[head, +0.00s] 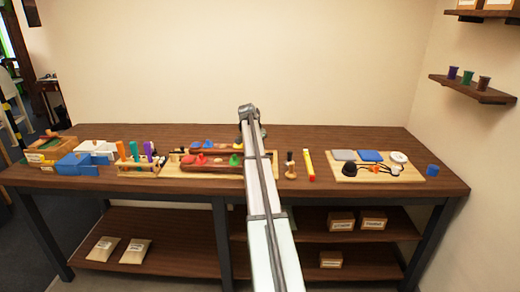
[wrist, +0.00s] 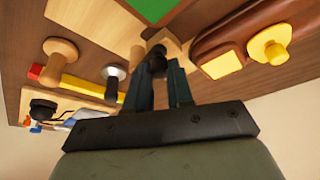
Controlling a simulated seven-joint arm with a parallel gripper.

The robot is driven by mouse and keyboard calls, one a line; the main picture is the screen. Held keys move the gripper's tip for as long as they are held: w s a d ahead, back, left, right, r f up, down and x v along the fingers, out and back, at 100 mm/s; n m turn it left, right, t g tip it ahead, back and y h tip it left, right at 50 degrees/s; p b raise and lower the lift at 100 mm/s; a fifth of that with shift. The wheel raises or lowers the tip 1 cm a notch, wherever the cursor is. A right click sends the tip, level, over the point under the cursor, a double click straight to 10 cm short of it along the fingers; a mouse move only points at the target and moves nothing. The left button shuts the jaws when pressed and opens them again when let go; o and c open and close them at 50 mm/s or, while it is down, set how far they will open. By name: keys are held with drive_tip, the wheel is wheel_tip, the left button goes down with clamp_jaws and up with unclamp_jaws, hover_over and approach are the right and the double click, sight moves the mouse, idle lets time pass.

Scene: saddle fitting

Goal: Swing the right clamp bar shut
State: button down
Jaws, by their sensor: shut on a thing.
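My gripper (wrist: 160,70) is seen from behind in the wrist view, its two dark fingers close together. They are shut on a small black knob (wrist: 157,57) beside a pale wooden block (wrist: 166,40), which I take to be on the right clamp bar. The bar's length and its angle cannot be made out. A brown rounded piece (wrist: 213,42) with a yellow patch and a yellow knob (wrist: 270,50) lies to the right, apart from the fingers.
A wooden knob (wrist: 60,50) and a dark-handled tool (wrist: 114,80) stand left of the fingers. A yellow and red bar (head: 309,165) lies right of the board, before another board (head: 378,177).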

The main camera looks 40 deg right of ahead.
drive_tip(key=shift+w+d+m+g, duration=0.35)
drive_tip(key=shift+w+m+g, duration=0.2)
drive_tip(key=shift+m, duration=0.55)
drive_tip(key=c, duration=1)
unclamp_jaws()
drive_tip(key=v, duration=1.3)
drive_tip(key=shift+a+r, duration=0.15)
drive_tip(key=shift+r, duration=0.2)
